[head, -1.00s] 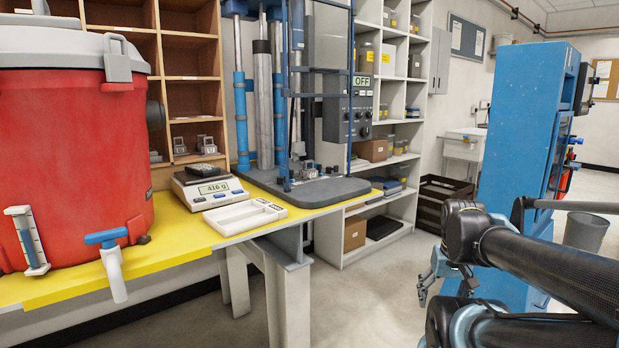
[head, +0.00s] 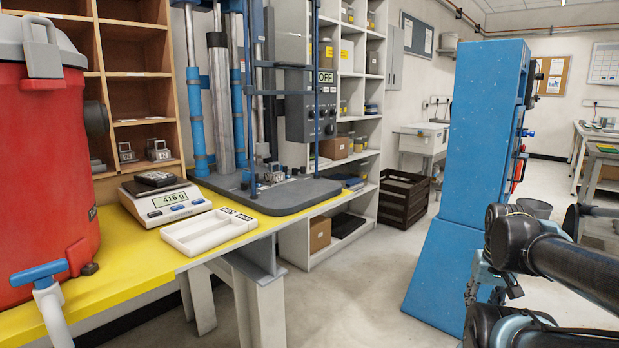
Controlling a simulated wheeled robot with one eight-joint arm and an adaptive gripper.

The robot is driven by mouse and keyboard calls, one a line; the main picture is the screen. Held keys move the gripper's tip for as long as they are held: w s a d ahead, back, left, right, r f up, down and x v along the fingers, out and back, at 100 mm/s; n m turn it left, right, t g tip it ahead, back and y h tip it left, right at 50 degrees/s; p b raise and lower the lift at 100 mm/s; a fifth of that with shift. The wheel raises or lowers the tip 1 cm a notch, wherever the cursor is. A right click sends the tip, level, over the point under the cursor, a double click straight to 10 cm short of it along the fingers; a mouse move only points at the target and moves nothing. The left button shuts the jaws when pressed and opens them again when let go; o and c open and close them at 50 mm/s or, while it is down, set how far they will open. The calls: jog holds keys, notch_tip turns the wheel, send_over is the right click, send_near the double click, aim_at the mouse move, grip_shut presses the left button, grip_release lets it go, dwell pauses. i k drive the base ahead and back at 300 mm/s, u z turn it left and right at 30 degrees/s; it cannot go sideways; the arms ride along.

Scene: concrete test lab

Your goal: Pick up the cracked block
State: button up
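I cannot make out a crack on any block from here. A dark flat block-like piece (head: 155,178) lies on the pan of a white scale (head: 168,201) that reads 416 g. Small grey metal pieces (head: 158,150) sit in the wooden cubby shelf, and another small metal piece (head: 271,176) is on the press base. My gripper (head: 492,290) hangs at the lower right, beside the blue cabinet in the picture and well away from the yellow table. My arm partly hides it, and its fingers are too unclear to read.
A red cooler (head: 40,170) with a blue tap stands on the yellow table (head: 120,262) at left. A white tray (head: 210,230) lies before the scale. The press (head: 296,198) stands behind. A blue cabinet (head: 470,170) is near my arm. Bare floor (head: 345,300) lies between.

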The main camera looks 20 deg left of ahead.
aim_at(273, 177)
jog(key=z, duration=0.25)
jog(key=i, duration=0.3)
jog(key=u, duration=1.3)
